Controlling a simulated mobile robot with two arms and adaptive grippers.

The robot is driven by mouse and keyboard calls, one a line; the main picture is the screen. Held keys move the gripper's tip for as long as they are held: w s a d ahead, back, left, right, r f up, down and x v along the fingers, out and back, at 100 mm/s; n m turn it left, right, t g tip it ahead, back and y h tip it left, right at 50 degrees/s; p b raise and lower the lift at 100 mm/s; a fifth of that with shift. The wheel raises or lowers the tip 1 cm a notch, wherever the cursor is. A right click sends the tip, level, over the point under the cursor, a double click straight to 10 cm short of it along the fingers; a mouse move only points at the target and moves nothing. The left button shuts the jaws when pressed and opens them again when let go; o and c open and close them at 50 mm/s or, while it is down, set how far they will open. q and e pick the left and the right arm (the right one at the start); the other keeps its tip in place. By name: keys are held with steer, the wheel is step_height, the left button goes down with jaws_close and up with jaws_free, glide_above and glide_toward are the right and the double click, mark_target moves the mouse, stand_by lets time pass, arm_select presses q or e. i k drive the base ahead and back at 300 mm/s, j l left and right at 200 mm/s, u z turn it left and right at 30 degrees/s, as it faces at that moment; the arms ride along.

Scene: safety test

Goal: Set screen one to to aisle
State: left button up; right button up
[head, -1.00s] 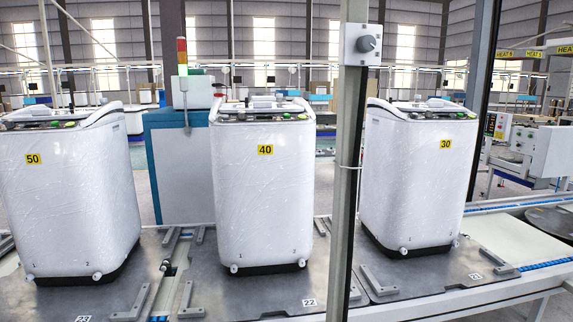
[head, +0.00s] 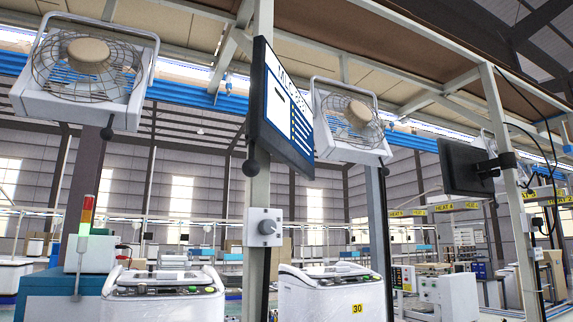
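A screen (head: 287,108) hangs on a post in the middle of the head view, seen at a steep angle. It shows a white panel, blue lines and large partly readable lettering at the top. A second screen (head: 464,167) hangs farther right, dark and turned away. A grey box with a round knob (head: 266,228) is fixed to the middle post below the first screen. I cannot tell which screen is screen one, and no label reading aisle is legible. Neither of my grippers is in view.
Caged fans (head: 85,68) and (head: 352,112) hang at the upper left and centre. White washing machines (head: 165,295) and (head: 333,293) stand along the bottom. A signal tower (head: 85,216) shows a green light at left. Posts and overhead beams cross the view.

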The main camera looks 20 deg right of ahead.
mark_target(467, 171)
steer(key=z, duration=0.35)
steer(key=i+l+z, duration=0.25)
steer(key=l, duration=0.15)
steer(key=l+z, duration=0.3)
steer(key=i+l+z, duration=0.25)
steer(key=i+l, duration=0.35)
steer(key=l, duration=0.15)
steer(key=i+l+z, duration=0.1)
steer(key=i+l, duration=0.25)
steer(key=l, duration=0.15)
steer(key=i+l, duration=0.35)
steer(key=i+l+u, duration=0.15)
steer(key=u, duration=0.25)
steer(key=i+l+u, duration=0.15)
steer(key=u, duration=0.25)
steer(key=i+l+u, duration=0.1)
steer(key=l+u, duration=0.25)
steer(key=i+l+u, duration=0.15)
steer(key=l, duration=0.35)
steer(key=i+l+u, duration=0.1)
steer(key=l, duration=0.45)
steer(key=i+l+u, duration=0.15)
steer(key=l, duration=0.45)
steer(key=i+l+u, duration=0.15)
steer(key=l, duration=0.4)
steer(key=i+l+u, duration=0.15)
steer(key=l, duration=0.45)
